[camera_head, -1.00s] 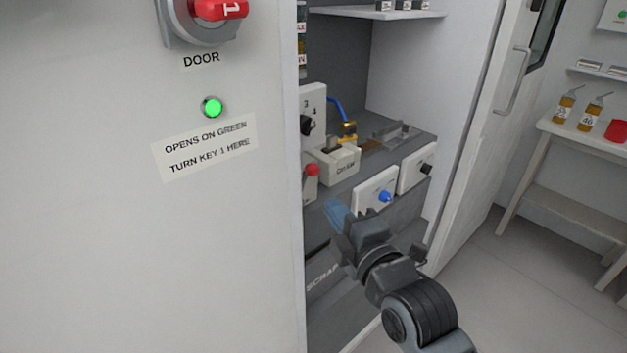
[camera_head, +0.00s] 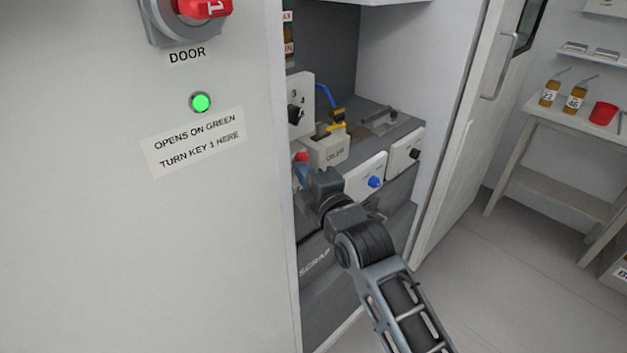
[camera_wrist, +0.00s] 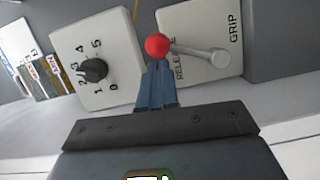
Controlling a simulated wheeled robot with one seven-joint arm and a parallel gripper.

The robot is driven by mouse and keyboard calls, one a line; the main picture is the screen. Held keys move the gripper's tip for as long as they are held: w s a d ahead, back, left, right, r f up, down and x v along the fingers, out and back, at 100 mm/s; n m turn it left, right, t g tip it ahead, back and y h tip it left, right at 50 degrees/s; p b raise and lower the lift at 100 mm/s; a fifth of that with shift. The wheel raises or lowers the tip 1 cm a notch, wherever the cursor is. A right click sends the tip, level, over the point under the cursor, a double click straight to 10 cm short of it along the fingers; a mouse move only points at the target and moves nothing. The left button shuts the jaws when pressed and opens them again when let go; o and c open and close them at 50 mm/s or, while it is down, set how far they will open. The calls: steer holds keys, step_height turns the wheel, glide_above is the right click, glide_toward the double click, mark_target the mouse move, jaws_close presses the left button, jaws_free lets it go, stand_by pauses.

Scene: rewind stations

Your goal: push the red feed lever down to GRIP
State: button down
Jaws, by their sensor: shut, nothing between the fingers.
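The red feed lever has a red ball knob (camera_wrist: 156,45) on a pale metal arm, pivoted on a white plate (camera_wrist: 207,80) marked RELEASE and GRIP. In the wrist view the knob lies at the RELEASE side, with GRIP at the far right. My gripper (camera_wrist: 157,68) is shut and empty, its blue fingertips just below the knob in the picture. I cannot tell whether they touch it. In the head view the red knob (camera_head: 300,157) shows beside the cabinet's left edge, and my gripper (camera_head: 302,172) is right at it, partly hiding the plate.
A numbered dial (camera_wrist: 93,69) sits left of the lever. The cabinet's front wall (camera_head: 200,240) stands close left of my arm.

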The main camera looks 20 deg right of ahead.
steer(key=shift+w, duration=0.4)
steer(key=shift+w+d+m, duration=0.1)
steer(key=shift+d+m, duration=0.3)
steer(key=shift+m, duration=0.2)
steer(key=w+d+f+m+g+y+b, duration=0.2)
steer(key=d+f+m+g+b, duration=0.1)
steer(key=m, duration=0.7)
steer(key=shift+d+f+y+b, duration=0.3)
steer(key=shift+d+f+b, duration=0.4)
steer(key=shift+d+f, duration=0.55)
steer(key=shift+d+r, duration=0.1)
steer(key=shift+d, duration=0.05)
steer(key=shift+s, duration=0.15)
